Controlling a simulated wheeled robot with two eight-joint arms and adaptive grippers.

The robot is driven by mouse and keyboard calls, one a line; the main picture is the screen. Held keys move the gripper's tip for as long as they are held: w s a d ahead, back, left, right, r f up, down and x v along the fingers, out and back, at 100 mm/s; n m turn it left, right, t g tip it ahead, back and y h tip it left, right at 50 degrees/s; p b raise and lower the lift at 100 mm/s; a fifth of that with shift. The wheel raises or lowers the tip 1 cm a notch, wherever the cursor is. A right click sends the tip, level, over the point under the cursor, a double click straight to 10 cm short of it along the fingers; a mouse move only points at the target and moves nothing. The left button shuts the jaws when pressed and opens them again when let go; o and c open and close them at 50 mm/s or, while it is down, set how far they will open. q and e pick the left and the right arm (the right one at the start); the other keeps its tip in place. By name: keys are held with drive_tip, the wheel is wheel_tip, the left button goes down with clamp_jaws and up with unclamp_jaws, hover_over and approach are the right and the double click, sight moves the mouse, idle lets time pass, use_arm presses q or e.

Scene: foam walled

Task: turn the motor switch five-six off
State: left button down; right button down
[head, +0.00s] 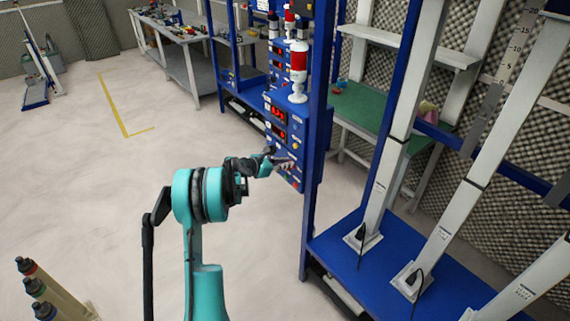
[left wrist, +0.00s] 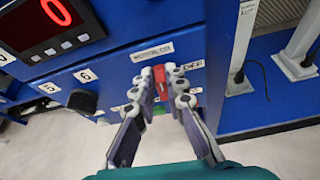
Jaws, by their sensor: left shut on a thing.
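The blue control panel (head: 284,125) hangs on a blue post in the middle of the head view. My left gripper (head: 283,162) reaches its lower front from the left. In the left wrist view, my left gripper (left wrist: 164,92) has its two fingers closed around a red switch (left wrist: 159,74) on the panel face. A white label (left wrist: 152,51) sits above it, too small to read surely. The fingers hide much of the switch, and its exact position cannot be told. Labels 5 (left wrist: 49,88) and 6 (left wrist: 86,75) are to the left. My right gripper is not in view.
A red digital display (left wrist: 55,14) is on the panel above. A blue platform (head: 340,247) with white posts is to the right. A grey workbench (head: 180,50) is behind; open floor lies to the left.

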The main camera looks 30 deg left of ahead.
use_arm(q)
drive_tip(key=m+t+y+b, duration=0.1)
drive_tip(key=m, duration=0.2)
drive_tip(key=d+f+m+t+y+b, duration=0.1)
drive_tip(key=m, duration=0.2)
drive_tip(key=d+m+t+y+b, duration=0.1)
drive_tip(key=m+y, duration=0.1)
drive_tip(key=shift+s+f+m, duration=0.35)
drive_tip(key=shift+s+m, duration=0.05)
drive_tip(key=shift+d+f+m+t+y, duration=0.2)
drive_tip(key=shift+m+t, duration=0.35)
drive_tip(key=shift+m, duration=0.4)
drive_tip(key=shift+a+f+m+t+y, duration=0.1)
drive_tip(key=shift+f+m+t, duration=0.2)
drive_tip(key=shift+m+t, duration=0.45)
drive_tip(key=shift+m, duration=0.4)
drive_tip(key=c, duration=1.6)
unclamp_jaws()
drive_tip(key=shift+o, duration=0.2)
